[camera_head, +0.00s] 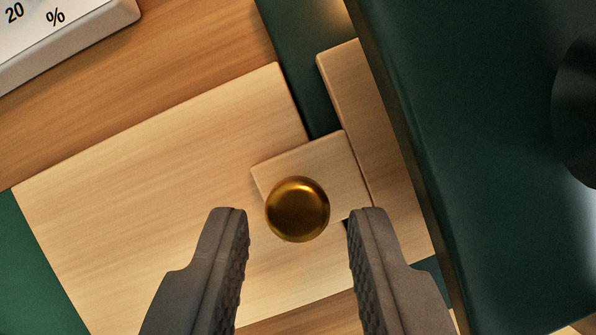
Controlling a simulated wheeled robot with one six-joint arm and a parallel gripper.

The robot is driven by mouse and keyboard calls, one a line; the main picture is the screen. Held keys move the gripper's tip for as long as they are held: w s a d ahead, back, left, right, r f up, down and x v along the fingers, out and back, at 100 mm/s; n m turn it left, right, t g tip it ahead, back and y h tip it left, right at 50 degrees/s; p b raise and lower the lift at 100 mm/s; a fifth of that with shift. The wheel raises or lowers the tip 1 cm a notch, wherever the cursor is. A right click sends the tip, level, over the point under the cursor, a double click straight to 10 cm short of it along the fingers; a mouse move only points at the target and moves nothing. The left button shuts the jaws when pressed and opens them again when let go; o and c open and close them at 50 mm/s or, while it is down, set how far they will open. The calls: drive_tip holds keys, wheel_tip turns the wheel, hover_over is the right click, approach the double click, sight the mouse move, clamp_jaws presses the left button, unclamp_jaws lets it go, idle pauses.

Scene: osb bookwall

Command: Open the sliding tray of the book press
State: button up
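The book press shows as a dark green body (500,130) on the right with pale wooden parts beside it. A round brass knob (297,209) is fixed on a small wooden block (340,165) at the middle of the picture. The block meets a wooden strip (350,90) along the green body and overlaps a wide pale wooden board (150,190). I cannot tell for sure which of these is the sliding tray. My gripper (298,215) is open, with one finger on each side of the knob. A gap shows between the knob and each finger.
A white object marked "20 %" (70,30) lies at the top left on a brown wooden surface (190,70). A black round part (577,110) sits on the green body at the right edge. Green surface (30,270) shows at the lower left.

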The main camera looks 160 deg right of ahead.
drive_tip(key=shift+w+a+f, duration=0.1)
drive_tip(key=shift+w+f, duration=0.15)
drive_tip(key=shift+f, duration=0.35)
clamp_jaws()
drive_tip(key=s+a, duration=0.9)
drive_tip(key=shift+s+a, duration=0.3)
drive_tip(key=shift+s, duration=0.05)
unclamp_jaws()
drive_tip(key=shift+r, duration=0.1)
